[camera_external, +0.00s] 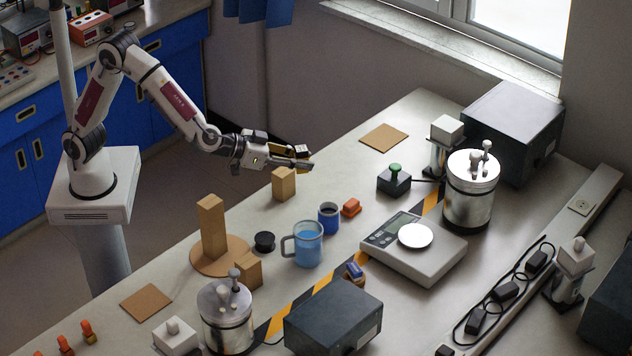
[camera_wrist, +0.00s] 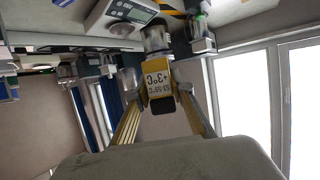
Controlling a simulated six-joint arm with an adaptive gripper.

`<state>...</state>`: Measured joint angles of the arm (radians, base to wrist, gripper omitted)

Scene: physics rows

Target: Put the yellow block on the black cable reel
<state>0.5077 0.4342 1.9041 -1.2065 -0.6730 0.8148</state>
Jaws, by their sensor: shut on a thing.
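My gripper (camera_external: 302,163) is stretched out over the table's back left side, pointing right. It is shut on a yellow block (camera_wrist: 157,78), which shows between the fingertips in the wrist view. The block has a pale face with printed characters and a dark end. In the external view only a little yellow shows at the fingertips. The black cable reel (camera_external: 264,242) is a small dark spool standing on the table, left of the light-blue mug (camera_external: 308,244). It is well below and to the left of my gripper, apart from the block.
A wooden block (camera_external: 284,184) stands just below my gripper. A tall wooden block (camera_external: 211,228) stands on a round board left of the reel.

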